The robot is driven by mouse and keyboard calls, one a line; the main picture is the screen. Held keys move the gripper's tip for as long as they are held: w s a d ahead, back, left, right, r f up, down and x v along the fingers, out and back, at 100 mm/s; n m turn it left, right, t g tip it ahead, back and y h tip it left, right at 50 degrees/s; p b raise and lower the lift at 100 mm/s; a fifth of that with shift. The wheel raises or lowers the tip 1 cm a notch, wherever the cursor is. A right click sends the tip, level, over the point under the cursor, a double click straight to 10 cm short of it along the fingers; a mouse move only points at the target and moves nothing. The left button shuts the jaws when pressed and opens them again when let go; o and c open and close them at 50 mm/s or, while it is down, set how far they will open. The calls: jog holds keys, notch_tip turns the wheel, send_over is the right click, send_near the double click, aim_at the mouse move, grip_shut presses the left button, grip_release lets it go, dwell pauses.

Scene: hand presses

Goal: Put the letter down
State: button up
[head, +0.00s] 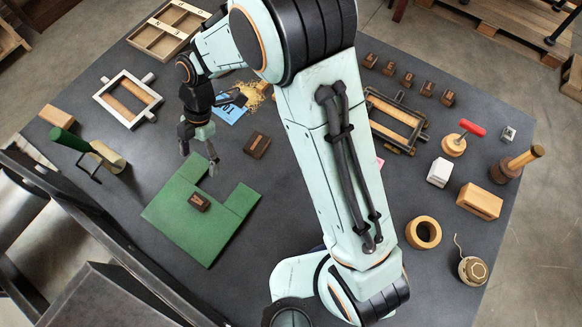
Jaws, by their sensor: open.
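A small brown letter block (199,202) with a pale mark on top lies on the green board (190,232), inside its edges. A second brown letter block (257,145) lies on the dark table just beyond the board's upper right. My gripper (199,161) points down above the board's upper part, with its fingers apart and nothing between them. It is a little above the first block in the picture and apart from it. I cannot tell its exact height. The pale marks on the blocks are too small to read surely.
Several more letter blocks (408,80) stand in a row at the back right. A white-framed tray (103,96), a green-handled roller (107,158) and a blue card (229,110) surround the board. A wooden ring (410,232) and a twine spool (473,284) lie at right. My arm hides the middle.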

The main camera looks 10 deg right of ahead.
jog(key=s+d+r+m+t+h, duration=0.2)
jog(key=s+d+r+m, duration=0.3)
jog(key=d+r+m, duration=0.55)
jog(key=s+d+r+m, duration=0.1)
jog(key=s+d+m, duration=0.8)
jog(key=m, duration=0.6)
jog(key=shift+s+t, duration=0.4)
jog(key=shift+s, duration=0.1)
jog(key=shift+d+r, duration=0.1)
jog(key=shift+c, duration=0.5)
